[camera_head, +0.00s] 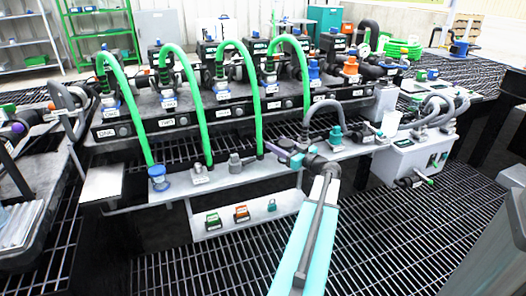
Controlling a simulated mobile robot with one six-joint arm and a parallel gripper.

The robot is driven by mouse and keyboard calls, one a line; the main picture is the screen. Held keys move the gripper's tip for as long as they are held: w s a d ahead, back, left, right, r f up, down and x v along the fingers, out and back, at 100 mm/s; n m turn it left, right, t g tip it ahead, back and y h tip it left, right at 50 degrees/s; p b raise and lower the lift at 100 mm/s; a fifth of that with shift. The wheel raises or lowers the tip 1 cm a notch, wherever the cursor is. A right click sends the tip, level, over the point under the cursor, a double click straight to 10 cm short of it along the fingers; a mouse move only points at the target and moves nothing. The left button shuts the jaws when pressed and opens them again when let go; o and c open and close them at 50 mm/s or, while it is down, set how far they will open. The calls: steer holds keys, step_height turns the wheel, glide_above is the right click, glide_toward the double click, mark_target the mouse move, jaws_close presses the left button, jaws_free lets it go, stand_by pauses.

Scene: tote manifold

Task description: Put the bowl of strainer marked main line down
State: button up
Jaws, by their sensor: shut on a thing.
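My gripper (287,152) is near the middle of the view, above the front edge of the grey ledge, at the end of my pale teal arm. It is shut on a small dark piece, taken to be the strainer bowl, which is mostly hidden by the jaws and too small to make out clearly. Purple and teal parts show at the jaws. I cannot tell whether the held piece touches the ledge (220,178). I cannot read a main line label on any of the strainers.
Several green hoses (188,75) arch from the valve row to the ledge. A blue fitting (158,178) and a grey fitting (236,163) stand on the ledge. A grey control box (415,158) stands right. Open grating lies in front.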

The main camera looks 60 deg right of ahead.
steer(key=x, duration=0.2)
steer(key=a+b+x, duration=0.1)
steer(key=x, duration=0.4)
steer(key=shift+w+a+f+b, duration=0.1)
steer(key=shift+w+f+b, duration=0.25)
steer(key=shift+w, duration=0.2)
steer(key=shift+f, duration=0.1)
steer(key=shift+f+b, duration=0.95)
steer(key=shift+f, duration=0.75)
steer(key=shift+f, duration=0.15)
steer(key=o, duration=0.9)
steer(key=shift+c, duration=0.2)
steer(key=shift+r, duration=0.2)
steer(key=shift+s+a, duration=0.1)
steer(key=shift+s, duration=0.2)
steer(key=p+v, duration=0.3)
steer(key=v, duration=0.8)
steer(key=shift+s, duration=0.2)
